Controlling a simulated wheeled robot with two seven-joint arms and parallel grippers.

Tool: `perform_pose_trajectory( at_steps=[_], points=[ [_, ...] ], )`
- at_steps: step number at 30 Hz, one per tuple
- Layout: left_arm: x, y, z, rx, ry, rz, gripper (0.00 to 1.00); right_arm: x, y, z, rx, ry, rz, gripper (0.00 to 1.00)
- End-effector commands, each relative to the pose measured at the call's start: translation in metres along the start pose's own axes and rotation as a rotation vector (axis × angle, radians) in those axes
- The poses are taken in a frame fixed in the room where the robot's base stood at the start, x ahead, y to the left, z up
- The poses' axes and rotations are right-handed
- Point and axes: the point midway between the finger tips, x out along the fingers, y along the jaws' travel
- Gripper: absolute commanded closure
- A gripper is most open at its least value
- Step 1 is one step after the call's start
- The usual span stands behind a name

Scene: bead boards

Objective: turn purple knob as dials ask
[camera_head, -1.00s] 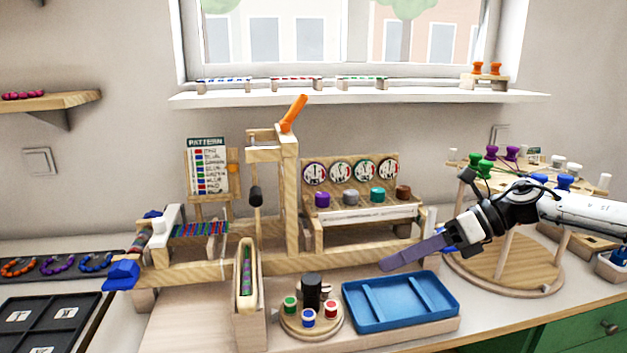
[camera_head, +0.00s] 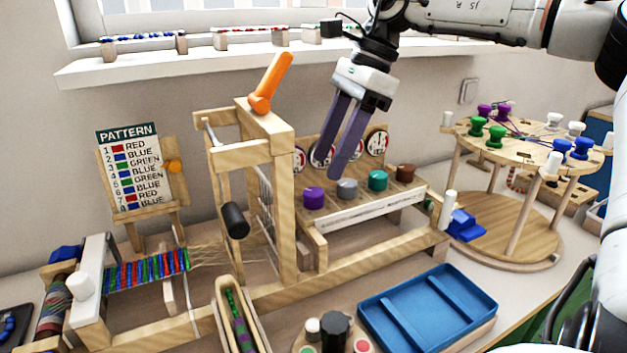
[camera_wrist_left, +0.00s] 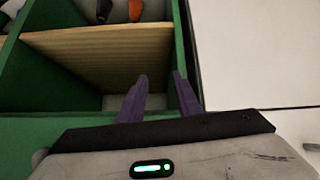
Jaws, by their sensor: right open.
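The purple knob (camera_head: 314,197) is the leftmost of a row of knobs on the wooden dial stand. The grey knob (camera_head: 347,188), teal knob (camera_head: 377,180) and brown knob (camera_head: 405,173) stand to its right. The round white dials sit behind, among them the rightmost dial (camera_head: 377,144); my gripper partly covers the middle ones, and their needles are hard to read. My right gripper (camera_head: 327,171) is open and empty, pointing down above the purple and grey knobs, apart from them. My left gripper (camera_wrist_left: 160,80) is open and empty beside a green cabinet.
The wooden loom post (camera_head: 283,205) with an orange lever (camera_head: 271,82) stands left of the knobs. A blue tray (camera_head: 428,312) lies in front. A round spool stand (camera_head: 530,135) is at right.

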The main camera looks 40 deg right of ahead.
Motion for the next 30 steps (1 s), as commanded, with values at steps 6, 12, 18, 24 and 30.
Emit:
perform_pose_trajectory(
  at_steps=[6, 12, 18, 24, 30],
  points=[
    [0.001, 0.001, 0.002, 0.001, -0.001, 0.002, 0.69, 0.040, 0.001, -0.001, 0.002, -0.001, 0.004, 0.53],
    [0.001, 0.001, -0.007, 0.002, 0.016, 0.002, 0.69, 0.058, 0.000, 0.000, 0.003, -0.001, 0.001, 0.53],
    [0.003, 0.000, -0.016, 0.004, 0.032, 0.001, 0.69, 0.060, 0.000, 0.000, 0.003, -0.003, 0.000, 0.53],
    [0.003, 0.000, -0.015, 0.004, 0.030, 0.001, 0.69, 0.060, 0.000, 0.000, 0.003, -0.003, 0.000, 0.68],
    [0.003, 0.001, -0.011, 0.003, 0.022, 0.001, 0.69, 0.060, 0.000, 0.000, 0.003, -0.003, 0.000, 0.94]
  ],
)
